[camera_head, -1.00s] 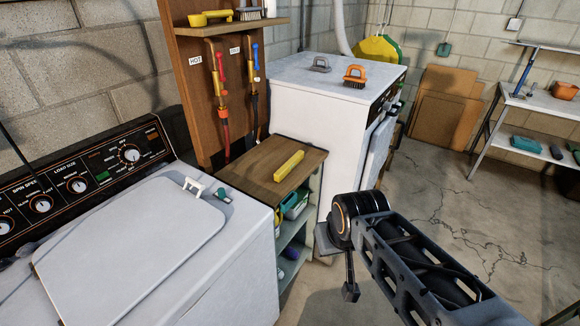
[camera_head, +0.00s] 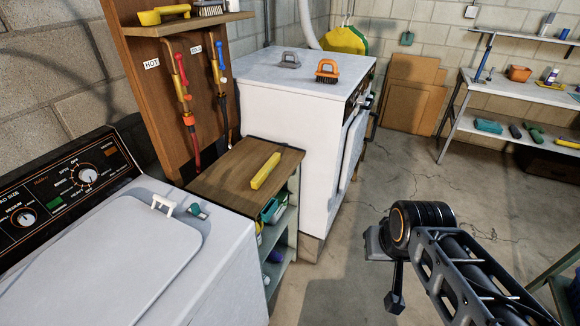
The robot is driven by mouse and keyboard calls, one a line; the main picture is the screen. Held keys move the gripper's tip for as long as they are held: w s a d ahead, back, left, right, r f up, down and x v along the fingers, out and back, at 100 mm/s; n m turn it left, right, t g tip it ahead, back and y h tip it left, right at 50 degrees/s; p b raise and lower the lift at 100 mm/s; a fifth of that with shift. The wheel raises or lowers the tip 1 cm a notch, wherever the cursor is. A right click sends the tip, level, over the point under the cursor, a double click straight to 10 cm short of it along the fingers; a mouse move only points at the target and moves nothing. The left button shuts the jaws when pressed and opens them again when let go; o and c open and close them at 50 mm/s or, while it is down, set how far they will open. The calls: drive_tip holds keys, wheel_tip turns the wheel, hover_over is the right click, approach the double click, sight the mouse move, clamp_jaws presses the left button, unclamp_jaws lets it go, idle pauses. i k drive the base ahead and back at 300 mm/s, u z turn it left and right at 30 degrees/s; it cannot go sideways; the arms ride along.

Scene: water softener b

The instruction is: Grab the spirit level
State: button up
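A yellow bar that looks like the spirit level (camera_head: 265,171) lies flat on the wooden top of a small shelf unit (camera_head: 227,176), between the washer and the white dryer. My arm reaches in from the lower right. My gripper (camera_head: 393,290) hangs at the arm's end over the floor, to the right of and well apart from the yellow bar. Its fingers are partly hidden by the wrist, and I cannot see whether they are open or shut.
The washer (camera_head: 105,262) is at lower left. The white dryer (camera_head: 288,110) stands behind and right of the shelf unit, with two handled brushes on top. Pipes and a valve board (camera_head: 150,90) rise behind the unit. Open floor (camera_head: 400,180) lies right, before a shelf rack (camera_head: 460,140).

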sight(259, 179)
drive_tip(key=z, duration=0.15)
drive_tip(key=i, duration=1.2)
drive_tip(key=u, duration=3.6)
